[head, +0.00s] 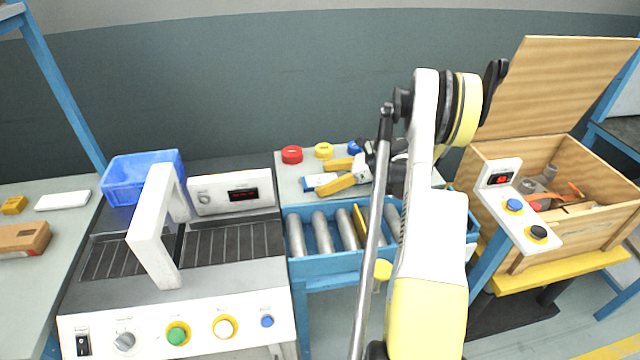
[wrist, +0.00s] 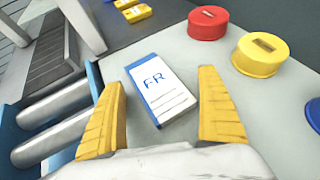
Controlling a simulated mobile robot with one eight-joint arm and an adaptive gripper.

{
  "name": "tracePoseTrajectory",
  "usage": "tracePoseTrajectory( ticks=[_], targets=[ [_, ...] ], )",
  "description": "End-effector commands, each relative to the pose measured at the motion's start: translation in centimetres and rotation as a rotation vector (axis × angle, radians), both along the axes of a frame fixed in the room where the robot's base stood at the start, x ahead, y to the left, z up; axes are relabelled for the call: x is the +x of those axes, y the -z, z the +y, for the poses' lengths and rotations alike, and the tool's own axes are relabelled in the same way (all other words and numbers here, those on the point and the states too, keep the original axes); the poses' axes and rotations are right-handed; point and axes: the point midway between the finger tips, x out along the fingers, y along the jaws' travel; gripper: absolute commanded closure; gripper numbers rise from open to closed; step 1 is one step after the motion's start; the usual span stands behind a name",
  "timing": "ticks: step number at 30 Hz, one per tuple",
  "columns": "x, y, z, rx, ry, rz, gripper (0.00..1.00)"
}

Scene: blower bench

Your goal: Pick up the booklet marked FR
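The booklet marked FR (wrist: 160,88) is a small white booklet with a blue edge and blue lettering. It lies flat on the light grey bench top (wrist: 200,62). In the head view the booklet (head: 316,181) shows only in part, beside the yellow fingers. My gripper (wrist: 165,112) is open, with one yellow finger on each side of the booklet in the wrist view. I see gaps between the fingers and the booklet, and I cannot tell the fingers' exact height above it. My gripper also shows in the head view (head: 338,174).
A red cap (head: 291,155), a yellow cap (head: 324,151) and a blue cap (head: 354,147) stand behind the booklet. A roller conveyor (head: 322,232) lies in front. A machine with a white arch (head: 152,228) is left; an open wooden crate (head: 568,226) is right.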

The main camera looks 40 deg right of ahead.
Motion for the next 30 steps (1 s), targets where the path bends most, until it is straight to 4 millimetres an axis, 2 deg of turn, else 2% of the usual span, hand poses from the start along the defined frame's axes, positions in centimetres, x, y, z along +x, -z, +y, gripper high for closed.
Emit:
tracePoseTrajectory(
  ticks=[1,3,6,20,25,29,30],
  targets=[
    [0.0,0.0,0.0,0.0,0.0,0.0,0.31],
    [0.0,0.0,0.0,0.0,0.0,0.0,0.52],
    [0.0,0.0,0.0,0.0,0.0,0.0,0.79],
    [0.0,-0.4,0.0,0.0,-0.001,0.001,0.8],
    [0.0,-2.3,0.0,0.0,-0.001,0.0,0.8],
    [0.0,-4.8,0.0,0.0,-0.001,0.0,0.8],
    [-0.6,-5.1,-1.0,0.001,0.003,0.0,0.8]
  ],
)
